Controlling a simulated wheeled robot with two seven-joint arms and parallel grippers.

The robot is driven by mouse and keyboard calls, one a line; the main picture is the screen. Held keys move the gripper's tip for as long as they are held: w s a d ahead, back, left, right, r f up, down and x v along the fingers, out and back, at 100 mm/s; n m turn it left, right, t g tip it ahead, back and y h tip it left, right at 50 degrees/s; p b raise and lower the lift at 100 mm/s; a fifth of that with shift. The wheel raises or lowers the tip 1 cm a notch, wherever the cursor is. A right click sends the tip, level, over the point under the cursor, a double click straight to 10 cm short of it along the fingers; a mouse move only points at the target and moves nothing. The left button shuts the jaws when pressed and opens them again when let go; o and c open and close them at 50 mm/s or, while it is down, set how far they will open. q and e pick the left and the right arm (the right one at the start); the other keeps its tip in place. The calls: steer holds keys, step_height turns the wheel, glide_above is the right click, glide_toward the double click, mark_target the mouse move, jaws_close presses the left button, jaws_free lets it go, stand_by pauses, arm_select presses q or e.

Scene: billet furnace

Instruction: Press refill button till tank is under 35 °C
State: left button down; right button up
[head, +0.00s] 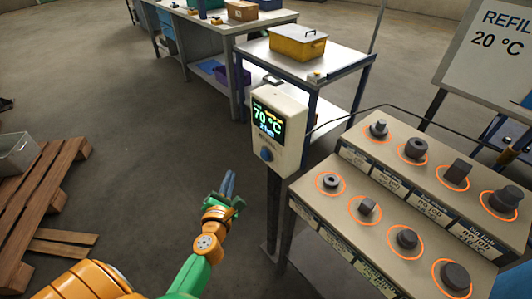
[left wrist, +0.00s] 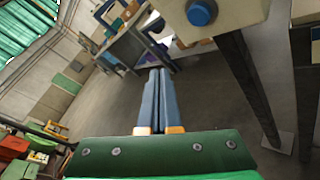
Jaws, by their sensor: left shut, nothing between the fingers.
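The control box (head: 277,128) is a pale unit on a dark post, with a lit display (head: 267,118) that reads about 70 °C. A round blue button (head: 266,154) sits on its front below the display. The button also shows at the top of the left wrist view (left wrist: 199,13). My left gripper (head: 228,184) is shut and empty, to the left of the box and lower than the button, apart from it. Its blue fingers (left wrist: 159,75) lie together in the left wrist view. My right gripper is not in view. No tank is clearly identifiable.
A stepped bench (head: 330,208) with several dark metal parts in orange rings stands right of the box. A sign (head: 492,45) reads "REFIL" and 20 °C. A yellow lidded box (head: 297,43) sits on a table behind. A wooden pallet (head: 40,195) lies left; floor between is clear.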

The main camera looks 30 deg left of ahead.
arm_select(q)
steer(key=b, duration=0.2)
glide_toward(261, 154)
steer(key=w+a+f, duration=0.1)
steer(key=w+a, duration=0.3)
steer(key=shift+w+d+f, duration=0.15)
steer(key=shift+d, duration=0.1)
stand_by(1.7)
steer(key=shift+w+d, duration=0.15)
steer(key=shift+w, duration=0.25)
steer(key=shift+w+d, duration=0.2)
steer(key=shift+w, duration=0.3)
stand_by(0.7)
steer(key=shift+s, duration=0.1)
steer(key=shift+s+a+p, duration=0.3)
steer(key=shift+s+p, duration=0.15)
steer(key=shift+s, duration=0.3)
